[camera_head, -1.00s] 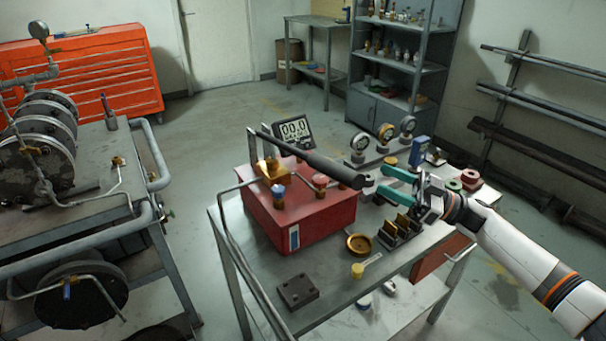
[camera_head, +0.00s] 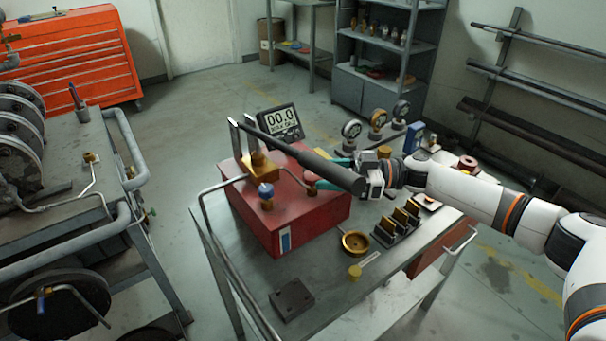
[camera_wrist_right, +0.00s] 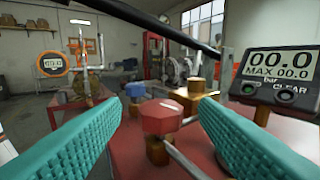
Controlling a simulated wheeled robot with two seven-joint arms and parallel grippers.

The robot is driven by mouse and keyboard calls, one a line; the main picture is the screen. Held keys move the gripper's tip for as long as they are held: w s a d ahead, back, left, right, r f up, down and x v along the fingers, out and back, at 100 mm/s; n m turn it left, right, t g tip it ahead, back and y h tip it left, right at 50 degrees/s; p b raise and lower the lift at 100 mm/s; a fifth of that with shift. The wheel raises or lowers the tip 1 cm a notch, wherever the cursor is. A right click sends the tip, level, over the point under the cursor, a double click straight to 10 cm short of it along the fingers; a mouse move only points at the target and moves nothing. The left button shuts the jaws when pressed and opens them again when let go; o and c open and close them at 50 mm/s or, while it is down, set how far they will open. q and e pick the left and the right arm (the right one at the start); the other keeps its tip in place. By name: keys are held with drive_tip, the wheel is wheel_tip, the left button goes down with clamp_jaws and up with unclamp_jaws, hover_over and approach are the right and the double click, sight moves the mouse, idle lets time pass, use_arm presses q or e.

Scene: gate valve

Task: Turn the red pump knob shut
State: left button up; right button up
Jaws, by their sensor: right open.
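The red knob (camera_wrist_right: 161,117) sits on a brass stem on the red pump box (camera_head: 300,222). In the head view the knob (camera_head: 311,178) shows only in part beside the black pump lever. My right gripper (camera_head: 319,173) reaches in from the right, partly hidden by the lever. Its teal fingers (camera_wrist_right: 157,112) are open in the right wrist view, one on each side of the picture, with the knob between them and just ahead. I cannot tell whether they touch it. My left gripper is not in view.
The black lever (camera_head: 310,160) runs above the box and across the top of the wrist view. A blue knob (camera_head: 266,190) stands left of the red one. A digital gauge (camera_head: 281,122) reads 00.0 behind. Gauges and a brass dish (camera_head: 355,243) share the bench.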

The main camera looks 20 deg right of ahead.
drive_tip(key=x, duration=0.5)
drive_tip(key=shift+w+a+b, duration=0.1)
drive_tip(key=shift+a+b, duration=0.15)
drive_tip(key=shift+b, duration=0.15)
